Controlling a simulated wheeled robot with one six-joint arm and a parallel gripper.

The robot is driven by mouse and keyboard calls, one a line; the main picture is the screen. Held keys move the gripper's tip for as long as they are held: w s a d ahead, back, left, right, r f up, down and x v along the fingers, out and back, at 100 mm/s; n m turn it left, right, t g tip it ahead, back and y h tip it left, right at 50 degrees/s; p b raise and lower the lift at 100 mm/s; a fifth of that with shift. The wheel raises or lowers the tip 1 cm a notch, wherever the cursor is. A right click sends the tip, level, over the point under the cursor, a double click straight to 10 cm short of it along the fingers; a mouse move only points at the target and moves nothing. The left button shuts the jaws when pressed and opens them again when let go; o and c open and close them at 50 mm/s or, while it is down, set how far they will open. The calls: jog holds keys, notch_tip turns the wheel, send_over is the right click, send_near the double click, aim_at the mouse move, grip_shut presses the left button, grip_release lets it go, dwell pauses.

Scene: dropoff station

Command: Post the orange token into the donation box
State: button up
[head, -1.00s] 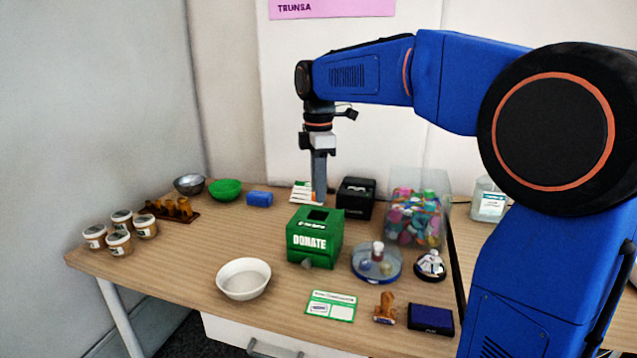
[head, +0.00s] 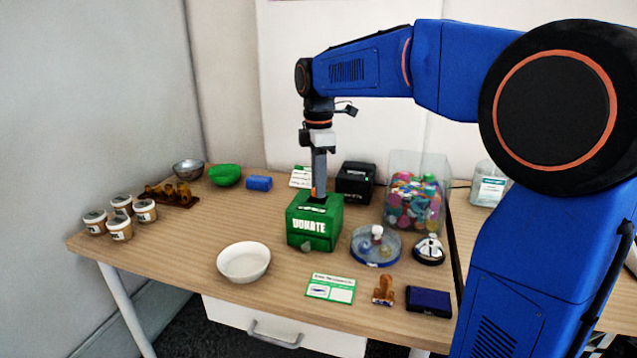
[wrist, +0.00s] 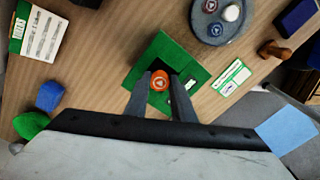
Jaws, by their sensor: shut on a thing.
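The green donation box (head: 312,229) with white "DONATE" lettering stands on the table. In the wrist view the box (wrist: 192,68) lies under my fingers, with a dark opening in its top. My gripper (head: 319,190) points straight down at the top of the box. It is shut on the orange token (wrist: 159,81), which shows between the fingertips in the wrist view, over the opening. I cannot tell whether the token's lower edge is inside the opening.
A white bowl (head: 244,262) stands at the front left of the box. A round blue-rimmed dish (head: 375,247) and a clear bin of colourful tokens (head: 415,195) stand to the right. A black device (head: 355,183) stands behind.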

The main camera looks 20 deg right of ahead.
jog(key=shift+f, duration=0.15)
jog(key=o, duration=1.1)
jog(key=shift+c, duration=0.2)
jog(key=shift+r, duration=3)
jog(key=shift+s, duration=0.1)
